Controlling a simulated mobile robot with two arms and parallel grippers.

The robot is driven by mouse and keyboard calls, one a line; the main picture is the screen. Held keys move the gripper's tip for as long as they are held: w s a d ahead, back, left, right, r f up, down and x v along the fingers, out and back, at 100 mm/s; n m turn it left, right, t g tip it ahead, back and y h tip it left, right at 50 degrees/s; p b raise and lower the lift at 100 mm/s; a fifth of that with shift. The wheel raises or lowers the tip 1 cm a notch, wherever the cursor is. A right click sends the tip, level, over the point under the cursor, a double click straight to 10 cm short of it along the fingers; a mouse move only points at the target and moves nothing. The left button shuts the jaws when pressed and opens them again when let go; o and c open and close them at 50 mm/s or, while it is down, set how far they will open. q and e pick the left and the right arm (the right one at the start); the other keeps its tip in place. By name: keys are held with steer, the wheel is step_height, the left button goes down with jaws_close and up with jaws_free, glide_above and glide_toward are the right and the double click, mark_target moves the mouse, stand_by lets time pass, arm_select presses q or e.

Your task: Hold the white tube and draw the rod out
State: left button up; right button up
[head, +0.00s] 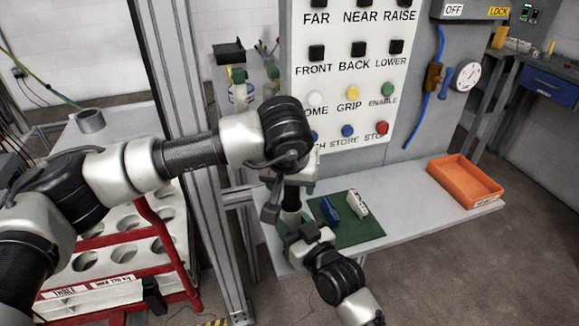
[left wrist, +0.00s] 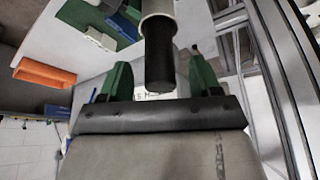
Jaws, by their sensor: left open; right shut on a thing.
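A black rod (left wrist: 159,60) sticks out of the white tube (left wrist: 157,8) in the left wrist view. In the head view the rod (head: 291,198) shows as a short dark upright piece between my two grippers; the tube is mostly hidden there. My left gripper (left wrist: 161,68) is open, its green fingers on either side of the rod's free end with gaps visible. In the head view my left gripper (head: 285,188) is above. My right gripper (head: 300,234) is below it, shut on the white tube, with its grip partly hidden.
A green mat (head: 362,232) on the grey bench holds a blue item (head: 329,207) and a white item (head: 358,202). An orange tray (head: 465,181) lies to the right. A button panel (head: 345,110) stands close behind; a metal post (head: 213,240) is at left.

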arm_select(q)
steer(key=shift+x, duration=1.2)
steer(key=c, duration=1.1)
steer(key=shift+r, duration=0.1)
steer(key=shift+r, duration=1.5)
arm_select(e)
steer(key=shift+f, duration=0.1)
arm_select(q)
steer(key=shift+r, duration=0.1)
steer(key=shift+r, duration=1.4)
